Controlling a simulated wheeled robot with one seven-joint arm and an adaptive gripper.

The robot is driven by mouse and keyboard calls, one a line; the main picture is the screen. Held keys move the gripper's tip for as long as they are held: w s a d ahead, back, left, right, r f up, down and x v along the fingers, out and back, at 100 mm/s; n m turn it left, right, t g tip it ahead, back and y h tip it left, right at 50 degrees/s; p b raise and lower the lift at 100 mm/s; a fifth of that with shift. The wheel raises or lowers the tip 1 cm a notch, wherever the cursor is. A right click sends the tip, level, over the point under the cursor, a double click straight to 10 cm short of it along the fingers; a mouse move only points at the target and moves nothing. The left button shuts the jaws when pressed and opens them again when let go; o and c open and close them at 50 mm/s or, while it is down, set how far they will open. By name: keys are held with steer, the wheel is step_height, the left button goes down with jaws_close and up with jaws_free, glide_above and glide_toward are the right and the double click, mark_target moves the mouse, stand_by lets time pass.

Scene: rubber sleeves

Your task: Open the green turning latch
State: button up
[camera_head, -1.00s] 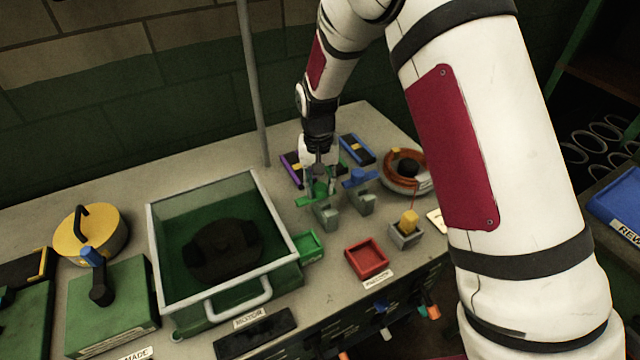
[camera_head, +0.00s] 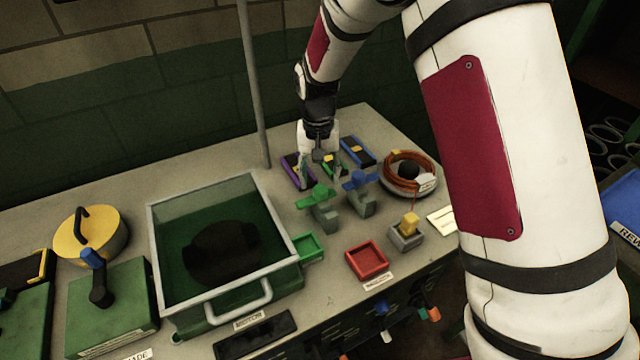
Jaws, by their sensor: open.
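The green turning latch (camera_head: 318,196) has a green handle on a grey post and stands on the bench, right of the glass-walled box. Its handle lies crosswise, from lower left to upper right. My gripper (camera_head: 319,172) is open, pointing down just behind and above the latch. It appears apart from the handle, with nothing between its fingers. A similar blue latch (camera_head: 361,181) stands close to the right.
Purple, green and blue blocks (camera_head: 357,150) lie behind the latches. An orange cable coil (camera_head: 410,172) is at right. A red tray (camera_head: 367,260), a yellow-topped grey block (camera_head: 407,232) and a green tray (camera_head: 307,246) are in front. The glass-walled box (camera_head: 163,260) is left; a pole (camera_head: 252,85) rises behind.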

mark_target(319, 188)
step_height(319, 188, up, 8)
stand_by(0.8)
